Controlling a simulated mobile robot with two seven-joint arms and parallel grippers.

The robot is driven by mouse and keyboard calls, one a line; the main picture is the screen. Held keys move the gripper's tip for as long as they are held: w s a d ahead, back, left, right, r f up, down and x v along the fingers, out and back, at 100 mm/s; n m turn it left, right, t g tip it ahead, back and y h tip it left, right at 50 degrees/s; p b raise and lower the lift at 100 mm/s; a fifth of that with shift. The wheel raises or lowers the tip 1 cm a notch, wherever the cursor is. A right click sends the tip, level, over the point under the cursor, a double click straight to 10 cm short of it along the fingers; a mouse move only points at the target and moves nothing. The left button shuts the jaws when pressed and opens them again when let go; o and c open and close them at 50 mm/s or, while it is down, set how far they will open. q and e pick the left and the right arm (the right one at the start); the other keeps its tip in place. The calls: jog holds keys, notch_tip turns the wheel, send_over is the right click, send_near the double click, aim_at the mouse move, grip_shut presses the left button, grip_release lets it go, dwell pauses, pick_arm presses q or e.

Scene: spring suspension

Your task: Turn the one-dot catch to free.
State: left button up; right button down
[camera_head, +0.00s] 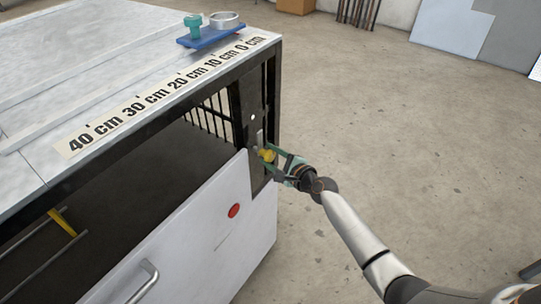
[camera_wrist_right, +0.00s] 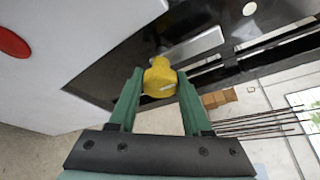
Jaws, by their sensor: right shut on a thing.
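The catch has a yellow knob (camera_head: 267,155) on the dark post at the cabinet's front right corner. One white dot (camera_head: 253,117) shows on the post above it. My right gripper (camera_head: 275,160) reaches in from the right with green fingers shut on the yellow knob. In the right wrist view the yellow knob (camera_wrist_right: 160,77) sits between the two fingertips, with a grey metal bar (camera_wrist_right: 194,46) beside it. The white dot (camera_wrist_right: 249,9) shows there on the dark plate too. My left gripper is not in view.
The white front panel (camera_head: 200,225) has a red button (camera_head: 233,210) and a handle (camera_head: 143,283). A scale strip (camera_head: 160,95) runs along the cabinet top, with a blue block (camera_head: 210,37) behind it. A yellow crosspiece (camera_head: 62,222) shows inside. The floor at right is clear.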

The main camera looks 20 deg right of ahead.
jog(key=shift+c, duration=1.7)
grip_release()
jog(key=shift+s+d+r, duration=0.15)
jog(key=shift+s+d, duration=0.05)
jog(key=shift+s, duration=0.3)
jog(key=p+v, duration=0.2)
jog(key=v, duration=0.9)
jog(key=shift+s, duration=0.25)
jog(key=s+a+f+n+g+h, duration=0.1)
jog(key=s+a+f+n+g, duration=0.1)
jog(key=s+f+n, duration=0.5)
jog(key=s+a+f+n+g+h, duration=0.1)
jog(key=s+f+n, duration=0.6)
jog(key=s+n, duration=0.8)
jog(key=a+n+g, duration=0.1)
jog(key=a, duration=0.1)
jog(key=shift+s+a+f+n+g+h, duration=0.3)
jog(key=shift+f+g+h, duration=0.05)
jog(key=shift+g+h, duration=0.05)
